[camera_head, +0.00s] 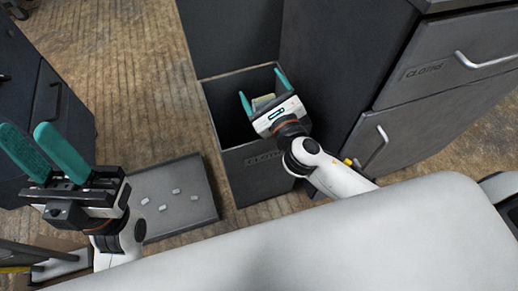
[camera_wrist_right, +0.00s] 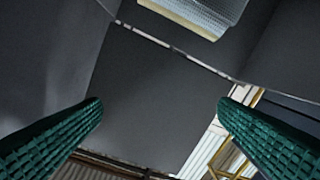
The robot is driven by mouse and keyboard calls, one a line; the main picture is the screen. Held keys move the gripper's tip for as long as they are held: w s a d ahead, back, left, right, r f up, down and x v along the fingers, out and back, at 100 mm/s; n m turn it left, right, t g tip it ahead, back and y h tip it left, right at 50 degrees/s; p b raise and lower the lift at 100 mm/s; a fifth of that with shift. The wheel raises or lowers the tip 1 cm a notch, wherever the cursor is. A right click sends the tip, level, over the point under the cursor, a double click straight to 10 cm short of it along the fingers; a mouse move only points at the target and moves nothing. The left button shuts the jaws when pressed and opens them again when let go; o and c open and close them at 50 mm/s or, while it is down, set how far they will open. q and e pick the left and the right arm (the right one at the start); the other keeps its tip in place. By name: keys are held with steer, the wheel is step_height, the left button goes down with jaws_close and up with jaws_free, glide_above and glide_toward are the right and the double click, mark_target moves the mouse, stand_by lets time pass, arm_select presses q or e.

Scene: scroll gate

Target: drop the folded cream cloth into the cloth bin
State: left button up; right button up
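The cloth bin (camera_head: 262,176) is a tall dark grey open box on the floor, with a label on its front. My right gripper (camera_head: 260,82) is over its opening, with its two teal fingers spread wide apart. A small cream piece (camera_head: 263,101), apparently the folded cloth, shows between and beyond the fingers, partly hidden by the gripper. In the right wrist view a pale woven piece with a cream edge (camera_wrist_right: 185,16) is at the top, apart from both fingers; I cannot tell whether it rests on anything. My left gripper (camera_head: 25,128) is open and empty at the left.
A grey cabinet (camera_head: 440,95) with silver handles stands right of the bin. A flat dark tray (camera_head: 205,205) with several small white pieces lies on the wooden floor left of it. Another dark cabinet (camera_head: 30,85) is at the far left. Bare floor (camera_head: 130,90) lies between.

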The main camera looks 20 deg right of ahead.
steer(key=s+d, duration=0.1)
steer(key=s, duration=1.1)
steer(key=shift+p, duration=0.45)
steer(key=shift+d, duration=0.1)
